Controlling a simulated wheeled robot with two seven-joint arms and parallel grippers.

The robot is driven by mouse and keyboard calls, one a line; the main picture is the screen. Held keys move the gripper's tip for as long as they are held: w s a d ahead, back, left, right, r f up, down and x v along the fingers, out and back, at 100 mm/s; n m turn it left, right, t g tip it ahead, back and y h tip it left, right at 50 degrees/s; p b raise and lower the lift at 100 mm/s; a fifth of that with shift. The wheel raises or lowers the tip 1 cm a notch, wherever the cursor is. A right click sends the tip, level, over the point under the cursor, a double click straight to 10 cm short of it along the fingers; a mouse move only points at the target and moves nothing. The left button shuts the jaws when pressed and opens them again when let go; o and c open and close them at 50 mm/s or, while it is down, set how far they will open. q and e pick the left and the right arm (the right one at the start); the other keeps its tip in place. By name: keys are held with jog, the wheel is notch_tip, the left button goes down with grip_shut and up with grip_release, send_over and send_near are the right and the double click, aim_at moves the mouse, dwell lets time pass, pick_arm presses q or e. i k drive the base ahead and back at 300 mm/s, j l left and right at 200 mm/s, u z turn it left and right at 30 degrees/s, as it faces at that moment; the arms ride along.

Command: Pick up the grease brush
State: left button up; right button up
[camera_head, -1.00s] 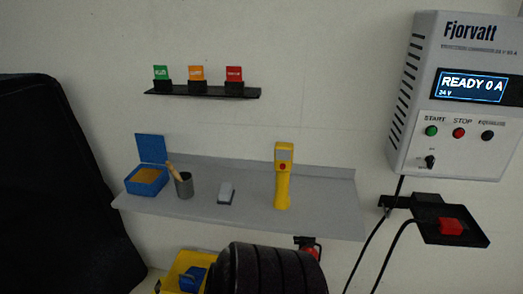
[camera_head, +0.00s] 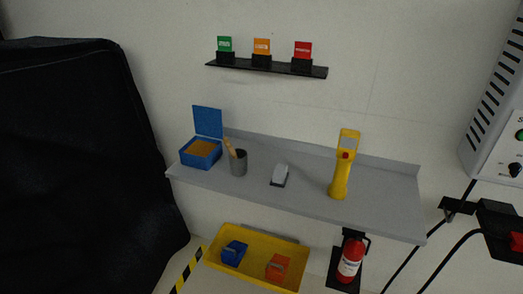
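The grease brush (camera_head: 230,148) shows as a wooden handle that leans up and left out of a dark grey cup (camera_head: 239,163). Its lower end is hidden inside the cup. The cup stands on the grey wall shelf (camera_head: 300,196), just right of an open blue box (camera_head: 201,158) with orange-brown contents. Neither of my grippers is in view.
A grey-white block (camera_head: 280,174) and a yellow handheld device (camera_head: 341,170) stand on the shelf to the right. Below are a yellow tray (camera_head: 256,237) and a red extinguisher (camera_head: 349,262). A black-covered bulk (camera_head: 80,160) fills the left. Cables hang at right.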

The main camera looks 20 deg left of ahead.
aim_at(227, 142)
jog(key=u, duration=0.75)
